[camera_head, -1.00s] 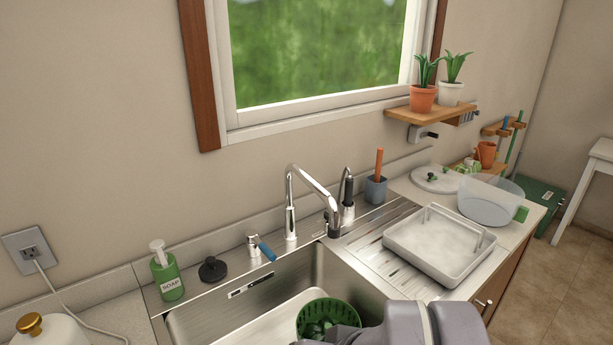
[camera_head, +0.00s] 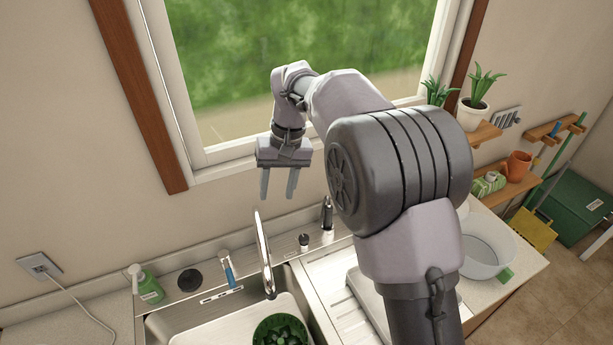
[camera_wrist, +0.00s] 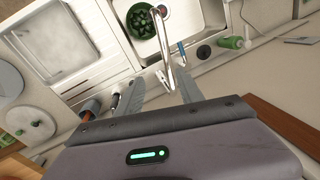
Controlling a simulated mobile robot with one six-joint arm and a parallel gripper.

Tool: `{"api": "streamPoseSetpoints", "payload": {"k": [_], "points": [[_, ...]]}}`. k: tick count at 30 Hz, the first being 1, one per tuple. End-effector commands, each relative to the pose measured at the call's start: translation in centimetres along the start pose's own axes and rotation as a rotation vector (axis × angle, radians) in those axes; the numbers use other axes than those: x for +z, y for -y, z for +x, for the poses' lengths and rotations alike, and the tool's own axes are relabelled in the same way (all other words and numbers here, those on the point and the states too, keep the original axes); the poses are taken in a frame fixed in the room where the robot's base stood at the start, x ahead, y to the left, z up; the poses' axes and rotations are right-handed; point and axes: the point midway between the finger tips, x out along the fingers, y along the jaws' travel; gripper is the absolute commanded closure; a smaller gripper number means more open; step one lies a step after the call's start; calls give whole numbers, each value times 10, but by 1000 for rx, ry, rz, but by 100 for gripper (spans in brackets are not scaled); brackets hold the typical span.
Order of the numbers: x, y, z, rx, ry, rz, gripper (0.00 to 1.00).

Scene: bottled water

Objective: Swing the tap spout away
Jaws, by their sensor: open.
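The chrome tap spout (camera_head: 264,258) rises at the back edge of the sink (camera_head: 160,330) and its end hangs over the basin. It also shows in the wrist view (camera_wrist: 164,50), just ahead of my fingers, arching over the sink. My gripper (camera_head: 278,194) is open and empty, fingers pointing down, in front of the window and above the tap. In the wrist view my gripper (camera_wrist: 160,92) has its two fingers spread, with the tap base seen between them. I see no contact with the spout. A small blue-handled lever (camera_head: 229,272) stands left of the tap.
A green colander (camera_head: 280,331) with green contents sits in the sink. A soap bottle (camera_head: 149,287) and black stopper (camera_head: 190,280) stand to the left. A dark-tipped fixture (camera_head: 327,216) stands right of the tap.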

Motion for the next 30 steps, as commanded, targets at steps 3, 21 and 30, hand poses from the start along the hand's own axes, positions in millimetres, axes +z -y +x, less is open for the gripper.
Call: {"api": "streamPoseSetpoints", "payload": {"k": [3,21,30], "points": [[-3,3,13,0,10,-11,56],[-1,2,164,0,9,-7,56],[-2,2,180,-1,7,-6,56]]}}
